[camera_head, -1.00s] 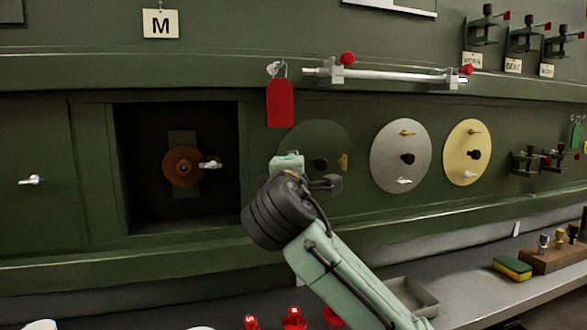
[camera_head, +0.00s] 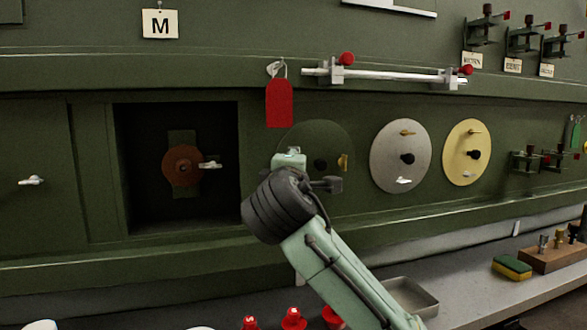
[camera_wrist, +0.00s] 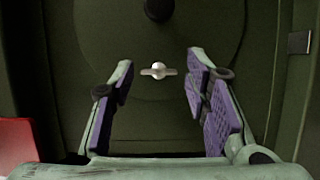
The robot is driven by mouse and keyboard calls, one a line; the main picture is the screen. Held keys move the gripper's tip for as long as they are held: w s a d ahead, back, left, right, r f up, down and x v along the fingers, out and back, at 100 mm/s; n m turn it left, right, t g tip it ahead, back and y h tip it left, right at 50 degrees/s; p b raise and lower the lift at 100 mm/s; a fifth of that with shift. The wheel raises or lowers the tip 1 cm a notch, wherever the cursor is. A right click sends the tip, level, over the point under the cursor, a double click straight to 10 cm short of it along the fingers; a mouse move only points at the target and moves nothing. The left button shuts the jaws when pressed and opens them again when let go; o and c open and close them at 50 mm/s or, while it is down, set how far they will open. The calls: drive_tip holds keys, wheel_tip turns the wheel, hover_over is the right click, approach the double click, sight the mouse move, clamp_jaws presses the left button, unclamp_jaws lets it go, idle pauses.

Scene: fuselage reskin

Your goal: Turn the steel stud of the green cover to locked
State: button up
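The green cover (camera_head: 330,136) is a round disc, nearly the same green as the wall, with a black knob (camera_head: 320,165) in its middle and a brass stud (camera_head: 343,162) at its right. My gripper and wrist hide its left and lower part in the head view. In the wrist view the cover (camera_wrist: 110,45) fills the background, with the knob (camera_wrist: 159,8) at the top. The steel stud (camera_wrist: 158,70) has its wings lying sideways in that view. My gripper (camera_wrist: 161,75) is open, one purple-padded finger either side of the stud, with gaps on both sides.
A red tag (camera_head: 280,102) hangs above left of the cover. A white rod (camera_head: 390,75) runs above. A grey cover (camera_head: 388,145) and a yellow cover (camera_head: 455,160) are to the right. An open dark bay (camera_head: 140,190) lies left. A tray (camera_head: 412,297) stands below on the bench.

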drive_tip(key=shift+o, duration=0.5)
drive_tip(key=s, duration=1.2)
drive_tip(key=shift+a, duration=0.45)
drive_tip(key=shift+a, duration=0.1)
